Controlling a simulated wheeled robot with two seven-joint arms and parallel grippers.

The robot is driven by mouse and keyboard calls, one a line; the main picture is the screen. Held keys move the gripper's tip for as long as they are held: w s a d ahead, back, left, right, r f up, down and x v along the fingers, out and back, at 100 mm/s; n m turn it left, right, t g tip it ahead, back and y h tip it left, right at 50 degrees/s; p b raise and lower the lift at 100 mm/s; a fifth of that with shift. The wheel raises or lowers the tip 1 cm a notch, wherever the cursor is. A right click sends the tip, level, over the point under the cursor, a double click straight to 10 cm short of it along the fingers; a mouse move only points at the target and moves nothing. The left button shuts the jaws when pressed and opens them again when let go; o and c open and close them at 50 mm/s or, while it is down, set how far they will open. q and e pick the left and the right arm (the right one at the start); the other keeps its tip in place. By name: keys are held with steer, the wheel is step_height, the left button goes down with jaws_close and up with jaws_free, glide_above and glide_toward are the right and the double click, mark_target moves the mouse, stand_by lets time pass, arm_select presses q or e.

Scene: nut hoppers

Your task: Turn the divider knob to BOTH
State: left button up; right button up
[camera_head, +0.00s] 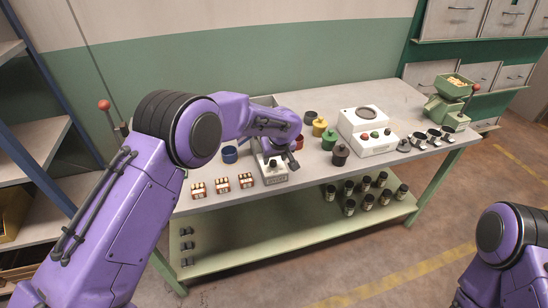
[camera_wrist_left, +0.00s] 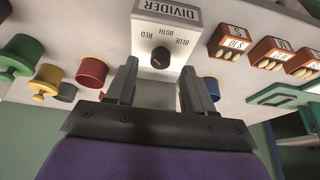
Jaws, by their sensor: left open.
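The divider (camera_head: 275,180) is a small pale box near the front edge of the bench. In the left wrist view the divider (camera_wrist_left: 186,17) appears upside down, with the words RED, BOTH and BLUE around a round black knob (camera_wrist_left: 160,57). I cannot tell clearly which word the knob points at. My left gripper (camera_head: 278,160) is above the box. In the left wrist view its fingers (camera_wrist_left: 160,76) are open and apart, with the knob showing between and beyond them. The gripper is empty. My right arm shows at the lower right, but its gripper is out of view.
Several small red labelled boxes (camera_head: 221,184) stand left of the divider. A blue cup (camera_head: 229,154) is behind them. Yellow (camera_head: 319,127) and green (camera_head: 329,140) canisters and a white machine (camera_head: 368,130) stand to the right. Dark jars (camera_head: 366,184) are on the lower shelf.

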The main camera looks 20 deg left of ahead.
mark_target(273, 164)
arm_select(q)
steer(key=shift+x, duration=1.3)
jaws_close()
steer(key=shift+m, duration=0.3)
steer(key=m+h, duration=0.1)
steer(key=m, duration=0.1)
steer(key=m+p, duration=0.1)
steer(key=m, duration=0.1)
steer(key=shift+a+r+t+h, duration=0.1)
steer(key=shift+a+t+h, duration=0.1)
steer(key=shift+t+h, duration=0.2)
steer(key=shift+a+m+h+p, duration=0.1)
steer(key=shift+m+h+p, duration=0.55)
steer(key=shift+m, duration=1.45)
jaws_free()
